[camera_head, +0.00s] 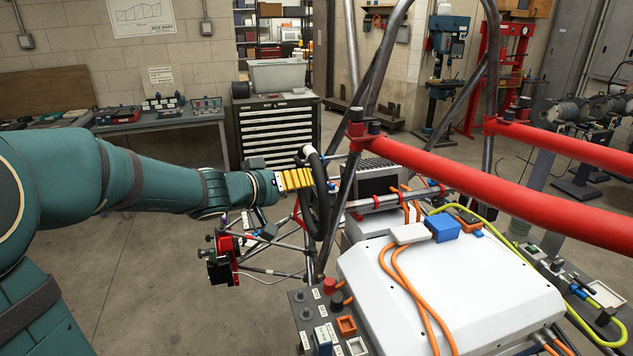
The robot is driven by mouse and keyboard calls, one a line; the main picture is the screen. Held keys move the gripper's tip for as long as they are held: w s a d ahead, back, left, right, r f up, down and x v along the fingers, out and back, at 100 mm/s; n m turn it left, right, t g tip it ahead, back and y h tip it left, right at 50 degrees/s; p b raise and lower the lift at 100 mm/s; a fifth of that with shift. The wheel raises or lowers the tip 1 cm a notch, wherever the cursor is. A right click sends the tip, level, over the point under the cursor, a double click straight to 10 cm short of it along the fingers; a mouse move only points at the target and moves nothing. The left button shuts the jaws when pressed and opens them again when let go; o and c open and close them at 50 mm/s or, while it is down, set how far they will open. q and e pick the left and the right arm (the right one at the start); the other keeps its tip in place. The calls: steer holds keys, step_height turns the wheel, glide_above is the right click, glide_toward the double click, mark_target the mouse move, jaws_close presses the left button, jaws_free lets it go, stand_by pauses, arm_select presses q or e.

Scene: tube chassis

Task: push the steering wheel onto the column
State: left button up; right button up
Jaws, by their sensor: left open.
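The steering wheel (321,205) is a black ring seen nearly edge-on, upright, at the left side of the tube chassis. My left gripper (300,179), with yellow fingers, reaches in from the left, and its fingertips are at the wheel's near-left side. It is open; whether the fingers touch the rim is not clear. The column is not clearly visible; the wheel and chassis tubes cover that area. My right gripper is not in view.
A red padded bar (560,145) crosses the chassis at the right. A white box (450,285) with orange cables fills the front. Dark frame tubes rise close beside the wheel. A drawer cabinet (277,130) and a workbench (165,122) stand behind. Open floor lies at lower left.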

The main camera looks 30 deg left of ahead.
mark_target(321, 174)
arm_select(q)
steer(key=x, duration=0.9)
steer(key=shift+w+f, duration=0.1)
steer(key=shift+w, duration=0.05)
jaws_close()
steer(key=shift+r+p, duration=0.9)
steer(key=shift+r, duration=0.55)
steer(key=s+a, duration=0.5)
steer(key=s, duration=0.1)
steer(key=shift+s+a+b, duration=0.25)
steer(key=shift+a+b, duration=0.05)
steer(key=shift+b, duration=0.15)
